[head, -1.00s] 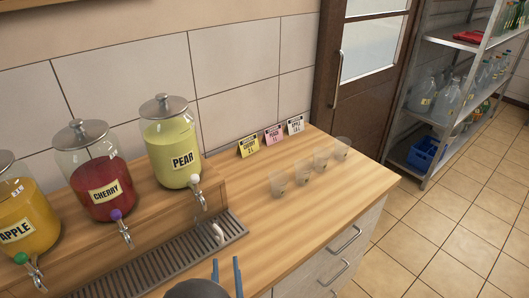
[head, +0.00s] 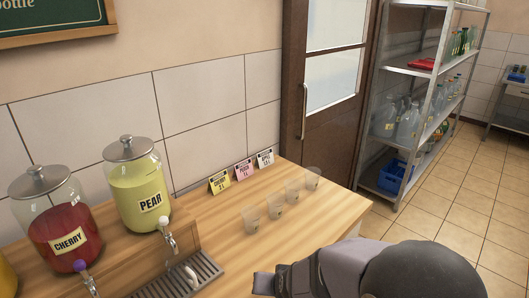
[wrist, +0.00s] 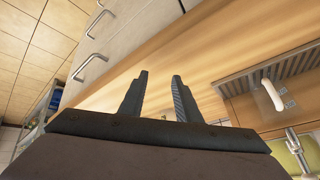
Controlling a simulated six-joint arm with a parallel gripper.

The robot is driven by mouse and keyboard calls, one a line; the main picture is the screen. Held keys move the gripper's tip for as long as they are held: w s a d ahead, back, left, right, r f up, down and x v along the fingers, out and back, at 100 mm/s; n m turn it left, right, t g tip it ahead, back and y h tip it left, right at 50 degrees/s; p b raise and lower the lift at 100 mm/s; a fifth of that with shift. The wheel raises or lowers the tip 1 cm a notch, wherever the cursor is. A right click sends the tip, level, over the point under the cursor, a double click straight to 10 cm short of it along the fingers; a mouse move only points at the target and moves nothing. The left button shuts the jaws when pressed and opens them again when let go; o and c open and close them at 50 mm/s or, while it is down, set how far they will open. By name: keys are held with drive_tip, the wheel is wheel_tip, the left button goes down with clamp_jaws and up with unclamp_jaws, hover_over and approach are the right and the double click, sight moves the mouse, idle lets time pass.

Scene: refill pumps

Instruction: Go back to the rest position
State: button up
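My gripper (wrist: 160,97) shows in the wrist view with its two fingers apart and nothing between them. It is over the front part of the wooden counter (wrist: 225,50), near the drawer fronts.
Jars labelled PEAR (head: 140,192) and CHERRY (head: 62,225) stand on a wooden step. A drip tray (head: 180,280) lies below the taps. Several clear cups (head: 272,207) and three price cards (head: 243,170) stand on the counter. A metal shelf (head: 415,70) stands beyond the door.

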drive_tip(key=s+d+g+h, duration=0.1)
drive_tip(key=s+d+g, duration=0.2)
drive_tip(key=s+d, duration=0.3)
drive_tip(key=s+d+r+g+h, duration=0.1)
drive_tip(key=s+d+g, duration=0.2)
drive_tip(key=s+d, duration=0.3)
drive_tip(key=s, duration=0.5)
drive_tip(key=shift+s+d+n+g+p, duration=0.3)
drive_tip(key=shift+d, duration=0.1)
